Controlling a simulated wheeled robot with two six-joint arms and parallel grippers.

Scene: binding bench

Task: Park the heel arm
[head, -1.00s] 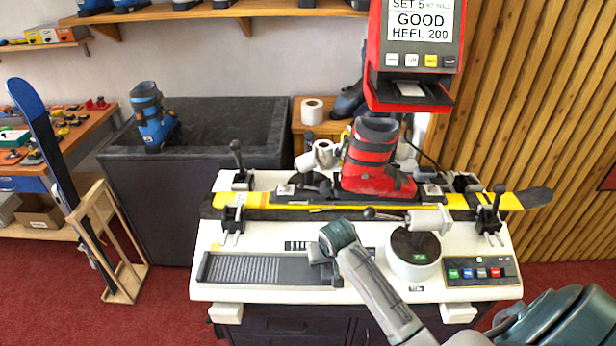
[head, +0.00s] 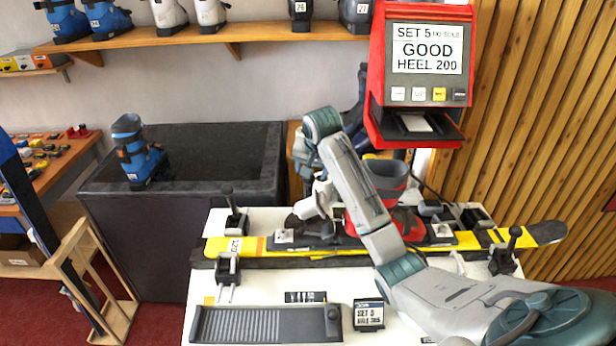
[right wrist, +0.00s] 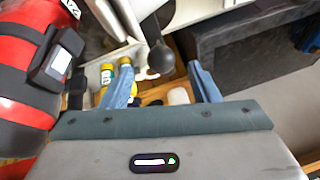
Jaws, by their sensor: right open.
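In the right wrist view, a dark ball knob (right wrist: 161,59) on a short lever shows between my two blue fingers. My right gripper (right wrist: 163,82) is open around the knob's line of sight; I cannot tell whether a finger touches it. In the head view my right arm reaches across the bench, its hand (head: 304,150) just above the heel arm, fingertips not clear. My left gripper is not in view.
A red display unit (head: 418,60) reading GOOD HEEL 200 overhangs the bench at the right. A small card (head: 368,315) stands at the bench front beside a grey ribbed tray (head: 265,324). A dark counter (head: 225,155) with a blue boot (head: 138,155) stands behind left.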

